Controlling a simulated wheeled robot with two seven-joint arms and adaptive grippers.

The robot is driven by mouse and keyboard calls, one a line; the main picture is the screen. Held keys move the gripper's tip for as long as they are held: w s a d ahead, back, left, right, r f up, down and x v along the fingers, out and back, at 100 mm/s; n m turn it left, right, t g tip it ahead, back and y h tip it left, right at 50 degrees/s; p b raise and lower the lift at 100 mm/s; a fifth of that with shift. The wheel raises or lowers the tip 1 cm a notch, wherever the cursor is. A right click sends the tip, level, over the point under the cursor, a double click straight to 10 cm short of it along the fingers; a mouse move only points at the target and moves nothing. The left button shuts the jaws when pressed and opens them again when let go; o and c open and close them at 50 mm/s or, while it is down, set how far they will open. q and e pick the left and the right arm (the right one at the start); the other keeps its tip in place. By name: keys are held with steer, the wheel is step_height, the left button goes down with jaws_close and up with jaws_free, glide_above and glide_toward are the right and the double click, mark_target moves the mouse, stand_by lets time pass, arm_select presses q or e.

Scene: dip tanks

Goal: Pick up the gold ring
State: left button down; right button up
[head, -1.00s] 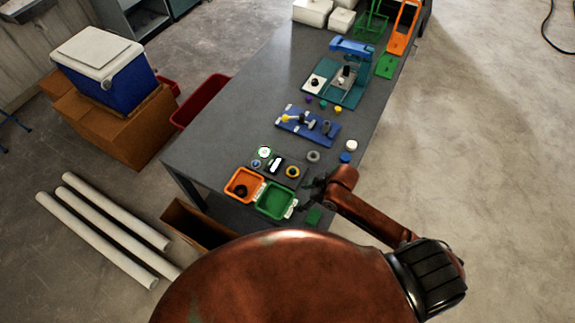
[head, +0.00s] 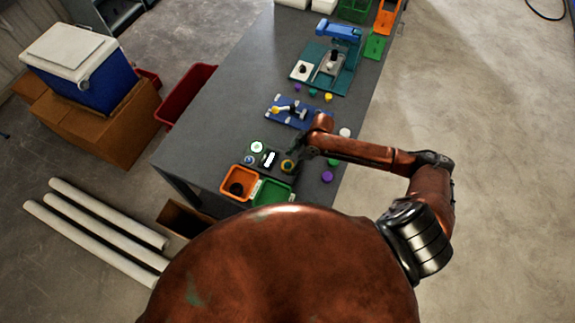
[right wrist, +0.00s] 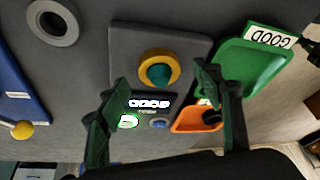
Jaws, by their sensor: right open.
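The gold ring (right wrist: 174,57) sits around a teal peg (right wrist: 160,75) on a grey panel (right wrist: 195,47) in the right wrist view. In the head view the ring (head: 287,166) shows small, just below my right gripper (head: 298,152). In the right wrist view my right gripper (right wrist: 155,88) is open and empty. Its two dark green fingers stand apart, with the ring and peg seen between and slightly above the fingertips. I cannot tell the height of the fingers over the ring. My left gripper is not in view.
An orange bin (head: 226,184) and a green bin (head: 286,192) lie near the table's front edge. A grey ring (right wrist: 70,25) and a blue fixture (right wrist: 14,90) are on the left of the wrist view. Purple (head: 327,176) and green (head: 333,162) pieces lie right of the gripper.

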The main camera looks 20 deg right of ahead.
steer(key=shift+w+a+f, duration=0.1)
steer(key=shift+a+f, duration=0.05)
steer(key=shift+f, duration=0.75)
steer(key=c, duration=0.7)
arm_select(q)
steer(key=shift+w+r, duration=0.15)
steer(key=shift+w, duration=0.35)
arm_select(e)
steer(key=c, duration=0.7)
steer(key=shift+r, duration=0.1)
steer(key=shift+c, duration=0.2)
